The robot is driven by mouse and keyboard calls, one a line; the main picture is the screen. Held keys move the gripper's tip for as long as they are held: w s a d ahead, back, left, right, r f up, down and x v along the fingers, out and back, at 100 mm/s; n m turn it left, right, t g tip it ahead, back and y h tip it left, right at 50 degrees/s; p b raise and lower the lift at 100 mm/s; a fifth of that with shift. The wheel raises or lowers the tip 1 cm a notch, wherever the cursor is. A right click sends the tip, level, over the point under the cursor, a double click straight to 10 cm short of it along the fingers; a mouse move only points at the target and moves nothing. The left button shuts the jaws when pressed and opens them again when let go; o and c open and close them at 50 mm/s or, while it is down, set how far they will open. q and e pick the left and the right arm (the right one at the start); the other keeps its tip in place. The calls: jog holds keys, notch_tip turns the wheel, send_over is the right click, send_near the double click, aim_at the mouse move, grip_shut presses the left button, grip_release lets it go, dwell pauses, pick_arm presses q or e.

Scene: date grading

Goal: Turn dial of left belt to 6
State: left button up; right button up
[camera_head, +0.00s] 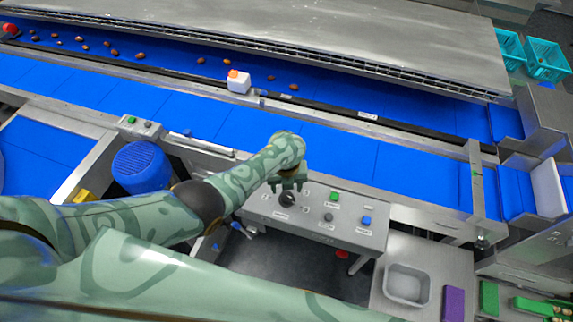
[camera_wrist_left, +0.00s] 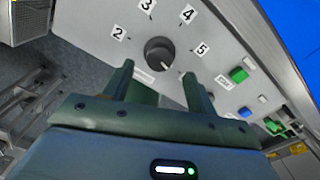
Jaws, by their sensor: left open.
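The black round dial (camera_head: 287,199) sits on the grey control panel (camera_head: 305,217) in front of the blue belt. The left wrist view shows the dial (camera_wrist_left: 158,52) closer, with labels 2, 3, 4 and 5 around it. A small white mark on the dial points down in that picture, away from those numbers. No label 6 can be made out. My left gripper (camera_head: 288,183) is over the dial. In the left wrist view its open fingers (camera_wrist_left: 158,69) are on either side of the dial's near edge, apart from it. My right gripper is not in view.
Green (camera_head: 335,197) and blue (camera_head: 366,220) buttons are on the panel right of the dial. A blue motor (camera_head: 141,167) stands to the left. A grey tray (camera_head: 407,284) and a purple block (camera_head: 453,303) lie at lower right. Dates lie on the far belt.

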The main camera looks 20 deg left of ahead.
aim_at(287, 196)
pick_arm(q)
notch_tip(287, 196, up, 11)
jog(key=p, duration=0.4)
jog(key=shift+r, duration=0.2)
